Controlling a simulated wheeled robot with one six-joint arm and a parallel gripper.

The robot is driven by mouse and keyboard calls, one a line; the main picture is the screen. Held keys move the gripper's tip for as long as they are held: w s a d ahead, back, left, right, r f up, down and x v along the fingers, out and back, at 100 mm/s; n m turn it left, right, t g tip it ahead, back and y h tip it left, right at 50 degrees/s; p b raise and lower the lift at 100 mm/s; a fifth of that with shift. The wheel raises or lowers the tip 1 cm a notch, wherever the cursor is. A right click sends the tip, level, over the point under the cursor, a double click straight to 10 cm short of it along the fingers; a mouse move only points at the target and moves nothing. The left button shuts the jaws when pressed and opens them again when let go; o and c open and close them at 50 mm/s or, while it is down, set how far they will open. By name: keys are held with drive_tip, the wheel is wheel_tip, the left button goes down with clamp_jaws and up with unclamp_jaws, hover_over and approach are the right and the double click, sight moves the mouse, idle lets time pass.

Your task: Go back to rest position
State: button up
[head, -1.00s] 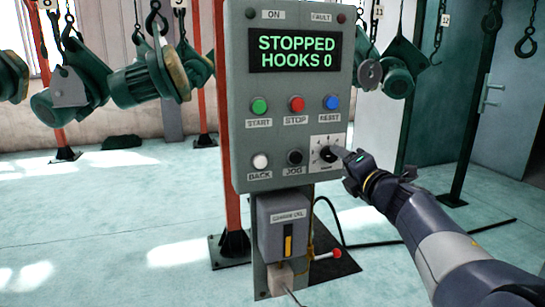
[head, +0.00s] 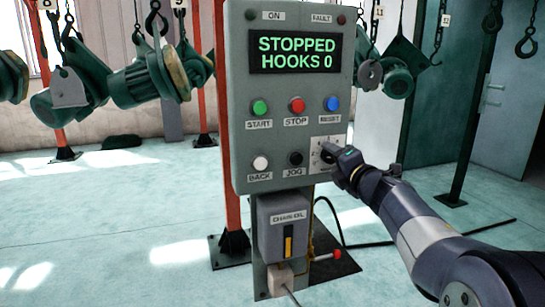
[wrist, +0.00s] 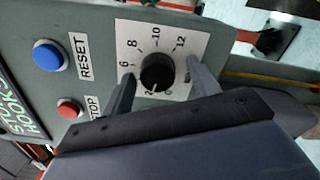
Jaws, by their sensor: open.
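My gripper (head: 331,153) is in front of the lower right of the grey control panel (head: 290,80). In the wrist view my gripper (wrist: 161,84) is open, with one finger on each side of the black dial knob (wrist: 157,72). Gaps show between the fingers and the knob. The knob sits on a white plate (wrist: 147,38) with numbers around it. In the head view my gripper hides most of the knob and part of the plate (head: 318,142). I cannot read the knob's setting.
The panel's screen (head: 297,52) reads STOPPED HOOKS 0. Push buttons, such as the blue RESET button (head: 333,104), are close by. Floor to the right is mostly clear.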

drive_tip(key=m+p, duration=0.9)
drive_tip(key=m, duration=0.1)
drive_tip(key=m+p, duration=1)
drive_tip(key=m, duration=0.1)
drive_tip(key=shift+s+r, duration=0.1)
drive_tip(key=shift+s, duration=0.1)
